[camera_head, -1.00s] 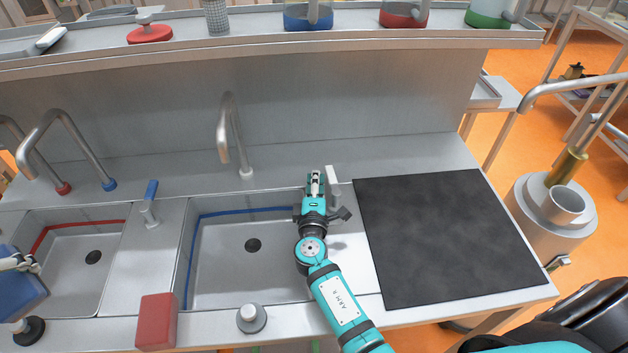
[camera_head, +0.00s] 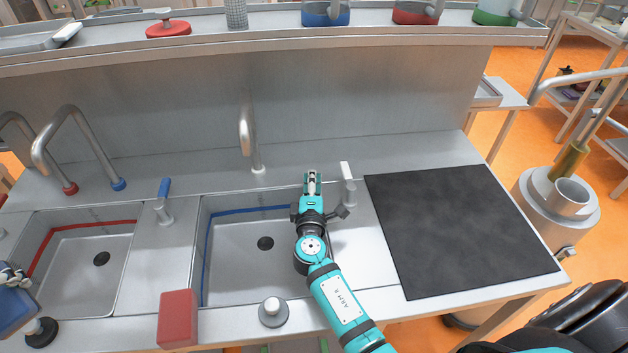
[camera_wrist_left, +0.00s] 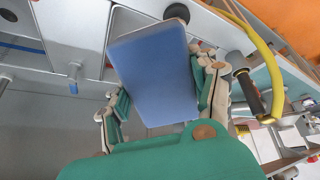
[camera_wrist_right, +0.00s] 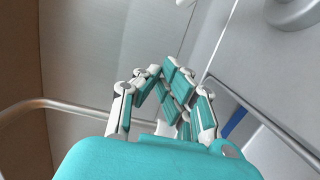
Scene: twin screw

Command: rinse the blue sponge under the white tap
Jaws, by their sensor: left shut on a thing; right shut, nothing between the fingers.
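The blue sponge (camera_head: 12,312) is at the left edge, partly cut off, and fills the middle of the left wrist view (camera_wrist_left: 155,75). My left gripper (camera_head: 14,280) is shut on it, one finger on each side. The tap with the white base (camera_head: 257,168) stands behind the middle basin (camera_head: 230,275); its spout (camera_head: 246,130) curves forward. Its white-handled lever (camera_head: 347,178) stands right of the basin. My right gripper (camera_head: 312,180) is shut and empty, over the basin's back right corner, just left of the lever. Its closed fingers show in the right wrist view (camera_wrist_right: 172,85).
A left basin (camera_head: 80,285) has taps with red (camera_head: 70,188) and blue (camera_head: 119,184) bases. A blue lever (camera_head: 164,190) stands between basins. A red block (camera_head: 178,318) and a grey round knob (camera_head: 273,310) sit at the front. A black mat (camera_head: 455,230) covers the right counter.

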